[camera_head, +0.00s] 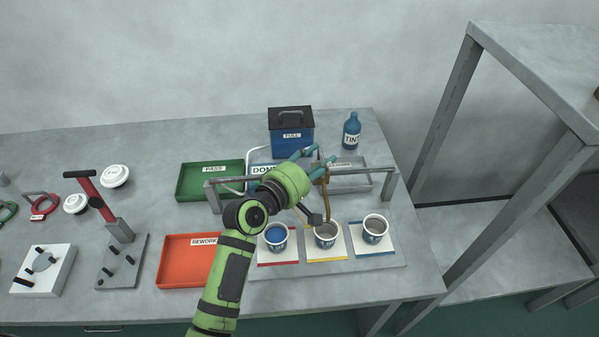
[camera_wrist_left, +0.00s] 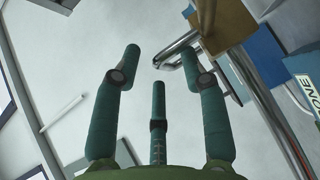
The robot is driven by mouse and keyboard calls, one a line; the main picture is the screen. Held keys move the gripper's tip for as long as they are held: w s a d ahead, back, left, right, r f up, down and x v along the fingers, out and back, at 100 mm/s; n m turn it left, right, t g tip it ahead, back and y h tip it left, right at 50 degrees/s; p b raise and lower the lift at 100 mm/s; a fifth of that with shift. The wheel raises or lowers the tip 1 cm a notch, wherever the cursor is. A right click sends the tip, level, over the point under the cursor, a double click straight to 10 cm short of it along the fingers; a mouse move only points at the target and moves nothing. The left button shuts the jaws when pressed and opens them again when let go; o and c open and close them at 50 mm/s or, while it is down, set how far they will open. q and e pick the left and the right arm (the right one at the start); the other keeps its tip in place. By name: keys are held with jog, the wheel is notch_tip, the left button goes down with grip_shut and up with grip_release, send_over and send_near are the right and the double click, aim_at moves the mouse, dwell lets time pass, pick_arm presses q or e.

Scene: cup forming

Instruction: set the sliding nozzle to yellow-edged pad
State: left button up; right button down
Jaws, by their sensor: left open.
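A grey rail (camera_head: 376,175) on posts spans the cup area. A thin brownish nozzle (camera_head: 326,194) hangs from it over the middle cup (camera_head: 326,241), and my gripper hides part of its top. The middle cup stands on the yellow-edged pad (camera_head: 342,254). My left gripper (camera_head: 317,158) is open at the rail, close to the nozzle's upper part; I cannot tell whether they touch. In the left wrist view its fingers (camera_wrist_left: 160,65) are spread and empty, with a bent silver tube (camera_wrist_left: 178,58) and a tan block (camera_wrist_left: 225,25) beyond the right finger. My right gripper is not in view.
A red-edged pad (camera_head: 278,261) with a blue-filled cup lies left, a blue-edged pad (camera_head: 372,251) with a cup right. A green PASS tray (camera_head: 190,196), an orange REWORK tray (camera_head: 185,268), a blue FULL box (camera_head: 291,141) and a blue bottle (camera_head: 352,132) stand around.

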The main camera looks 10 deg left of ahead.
pick_arm(q)
jog(key=v, duration=1)
